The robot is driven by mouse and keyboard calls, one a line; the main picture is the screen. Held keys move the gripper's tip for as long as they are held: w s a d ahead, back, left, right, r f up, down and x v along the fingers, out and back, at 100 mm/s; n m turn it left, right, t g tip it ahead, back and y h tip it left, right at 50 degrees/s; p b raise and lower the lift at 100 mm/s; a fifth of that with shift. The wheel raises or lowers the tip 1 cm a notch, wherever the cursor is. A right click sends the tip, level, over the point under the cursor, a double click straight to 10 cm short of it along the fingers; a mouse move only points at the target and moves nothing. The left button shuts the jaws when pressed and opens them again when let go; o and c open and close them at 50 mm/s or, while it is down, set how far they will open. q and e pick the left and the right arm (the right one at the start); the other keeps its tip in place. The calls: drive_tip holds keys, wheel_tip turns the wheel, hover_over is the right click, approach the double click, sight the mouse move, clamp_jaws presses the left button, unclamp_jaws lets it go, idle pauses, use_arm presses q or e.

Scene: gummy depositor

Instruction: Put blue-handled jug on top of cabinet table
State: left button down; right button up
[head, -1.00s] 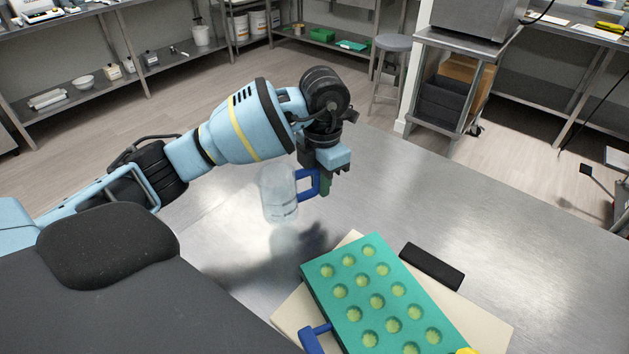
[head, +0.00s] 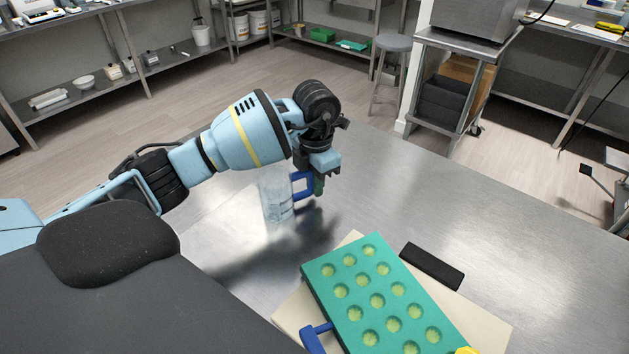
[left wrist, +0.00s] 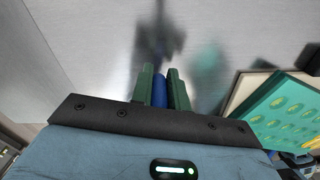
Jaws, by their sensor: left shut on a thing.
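The clear jug (head: 275,195) with a blue handle (head: 302,184) is upright at the left part of the metal table (head: 450,210). My left gripper (head: 319,184) is shut on the blue handle, which shows between its green fingers in the left wrist view (left wrist: 159,90). The jug is low over the table top; I cannot tell whether its base touches. The jug's body is out of sight in the left wrist view.
A green mould tray (head: 345,305) with several round cavities lies on a cream board (head: 292,312) at the front. A black bar (head: 432,266) lies beside it. Another blue handle (head: 313,338) shows at the front edge. The table's right side is clear.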

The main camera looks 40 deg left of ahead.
use_arm(q)
drive_tip(key=shift+f, duration=0.15)
drive_tip(key=c, duration=1.4)
unclamp_jaws()
drive_tip(key=shift+o, duration=0.2)
wheel_tip(320, 180, up, 12)
drive_tip(key=shift+w+r, duration=0.1)
drive_tip(key=shift+r, duration=0.05)
